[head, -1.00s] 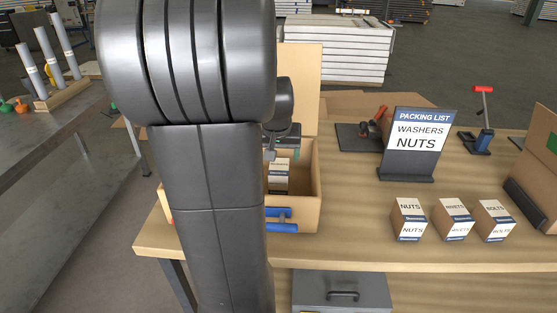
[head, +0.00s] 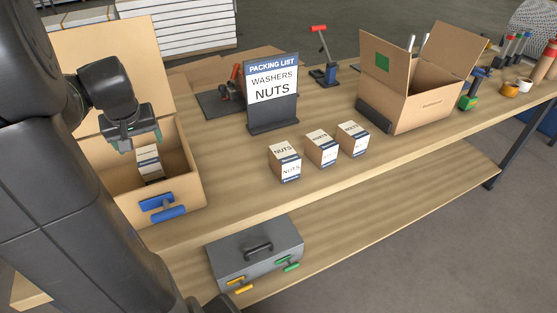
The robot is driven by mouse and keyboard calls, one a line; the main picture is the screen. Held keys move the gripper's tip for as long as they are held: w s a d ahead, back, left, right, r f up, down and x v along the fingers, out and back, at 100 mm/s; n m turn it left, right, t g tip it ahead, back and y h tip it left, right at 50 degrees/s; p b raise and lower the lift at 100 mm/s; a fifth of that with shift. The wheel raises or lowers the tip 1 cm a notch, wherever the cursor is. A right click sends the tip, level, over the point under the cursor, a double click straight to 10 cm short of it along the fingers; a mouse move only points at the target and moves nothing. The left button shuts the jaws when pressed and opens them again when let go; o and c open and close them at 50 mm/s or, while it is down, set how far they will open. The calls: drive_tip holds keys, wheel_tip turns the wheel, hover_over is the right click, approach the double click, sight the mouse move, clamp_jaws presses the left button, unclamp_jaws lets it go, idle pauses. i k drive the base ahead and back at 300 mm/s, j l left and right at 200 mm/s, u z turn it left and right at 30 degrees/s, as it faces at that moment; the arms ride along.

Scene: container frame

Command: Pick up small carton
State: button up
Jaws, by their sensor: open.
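Three small cartons stand in a row on the wooden workbench: the NUTS carton (head: 285,161), a middle carton (head: 321,149) whose label is too small to read now, and a right carton (head: 352,139). Another small carton (head: 149,161) stands inside the open cardboard box (head: 185,203) at the left. My gripper (head: 137,142) is over that box, just above the carton in it, and is open. I cannot tell whether the fingertips touch that carton. The packing list sign (head: 273,88) reads WASHERS and NUTS.
A second open cardboard box (head: 421,105) with a green square stands at the right. A blue-handled tool (head: 161,207) is at the left box's front. A grey toolbox (head: 254,252) sits on the lower shelf. Bench space in front of the cartons is clear.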

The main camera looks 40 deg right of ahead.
sight(285, 162)
drive_tip(key=k+l+u, duration=0.1)
drive_tip(key=l, duration=0.35)
drive_tip(key=k+l+u, duration=0.15)
drive_tip(key=l, duration=0.3)
drive_tip(key=k+l+u, duration=0.1)
drive_tip(key=l, duration=0.3)
drive_tip(key=k+l+u, duration=0.1)
drive_tip(key=l, duration=0.3)
drive_tip(key=k+l+u, duration=0.15)
drive_tip(key=k+l, duration=0.15)
drive_tip(key=l, duration=0.1)
